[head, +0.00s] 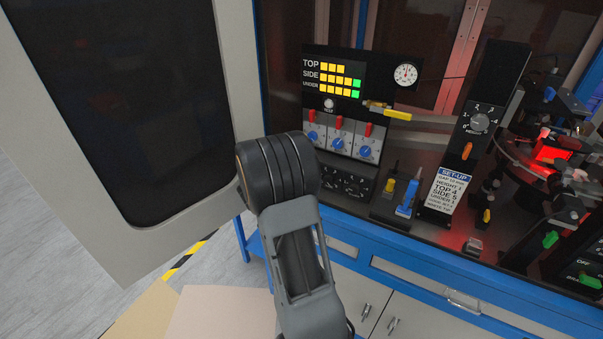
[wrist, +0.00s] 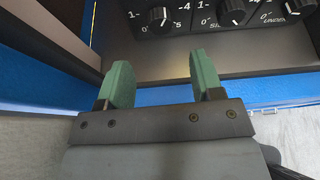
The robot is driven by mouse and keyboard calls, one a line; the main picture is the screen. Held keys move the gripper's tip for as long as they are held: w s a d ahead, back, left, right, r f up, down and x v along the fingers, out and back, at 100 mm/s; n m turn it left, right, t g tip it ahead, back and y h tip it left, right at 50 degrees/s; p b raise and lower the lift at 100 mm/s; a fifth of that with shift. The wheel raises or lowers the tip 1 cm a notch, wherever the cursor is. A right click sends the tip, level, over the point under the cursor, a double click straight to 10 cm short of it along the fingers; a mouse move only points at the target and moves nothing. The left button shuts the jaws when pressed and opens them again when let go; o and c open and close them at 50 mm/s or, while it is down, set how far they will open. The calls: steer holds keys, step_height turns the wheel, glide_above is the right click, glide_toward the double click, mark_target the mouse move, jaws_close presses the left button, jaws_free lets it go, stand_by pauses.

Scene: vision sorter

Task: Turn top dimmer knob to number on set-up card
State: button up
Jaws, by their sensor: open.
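In the wrist view three black dimmer knobs stand in a row on a black panel. The left knob (wrist: 160,17) has its label partly hidden; the middle knob (wrist: 232,10) is marked SIDE and the right knob (wrist: 300,7) UNDER. My gripper (wrist: 160,65) is open and empty, its green fingers below the left knob and apart from it. I cannot read that knob's setting surely. The set-up card (head: 449,190) in the head view reads TOP 4. The display (head: 332,78) shows three yellow blocks beside TOP. My arm hides part of the dimmer panel there.
A row of blue knobs with red switches (head: 339,123) sits above the dimmers. A brass-and-yellow tool (head: 387,110) sticks out at right. A separate HEIGHT dial (head: 479,123) stands further right. The open cabinet door (head: 120,90) fills the left. A blue ledge (wrist: 255,90) runs below the panel.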

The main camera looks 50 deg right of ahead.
steer(key=p+x, duration=0.1)
steer(key=x, duration=0.7)
steer(key=shift+d+f, duration=0.15)
steer(key=shift+d, duration=0.1)
